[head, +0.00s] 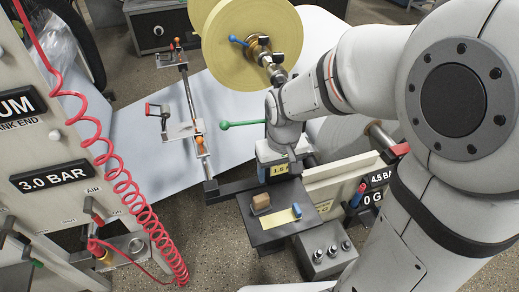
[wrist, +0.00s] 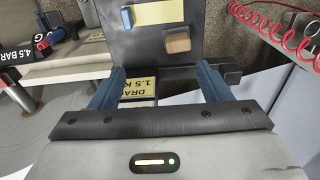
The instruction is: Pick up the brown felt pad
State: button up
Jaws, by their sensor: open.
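The brown felt pad (head: 260,201) is a small tan-brown block on a dark tray (head: 268,235). It lies near the tray's left side in the head view. It also shows in the wrist view (wrist: 177,41), beyond my fingertips and slightly right of centre. My gripper (wrist: 160,68) is open, with its two blue-grey fingers apart and no object held between them. A yellow "DRAG 1.5" label shows between the fingers, behind them. In the head view my gripper's fingers are mostly hidden by my wrist, just behind the tray.
A yellow strip (head: 277,218) and a small blue piece (head: 297,210) lie beside the pad. A dark bar (head: 235,188) runs behind the tray. A coiled red hose (head: 125,185) hangs at left, and a large yellow roll (head: 245,45) stands behind. Knobs (head: 333,251) sit at right.

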aim_at(261, 197)
jog(key=shift+n+g, duration=0.3)
jog(key=shift+n, duration=0.3)
jog(key=a+f+b, duration=0.1)
jog(key=f, duration=0.3)
jog(key=w+a+f+b, duration=0.1)
jog(key=f, duration=0.3)
jog(key=w+a+f+b, duration=0.1)
jog(key=a+f, duration=0.1)
jog(key=f, duration=0.2)
jog(key=shift+w+f+b, duration=0.1)
jog(key=shift+b, duration=0.25)
notch_tip(261, 197, down, 6)
jog(key=shift+w+a+r+b, duration=0.15)
jog(key=shift+r+b, duration=0.1)
jog(key=shift+b, duration=0.65)
jog(key=shift+c, duration=0.5)
jog(key=c, duration=1)
jog(key=shift+r, duration=0.1)
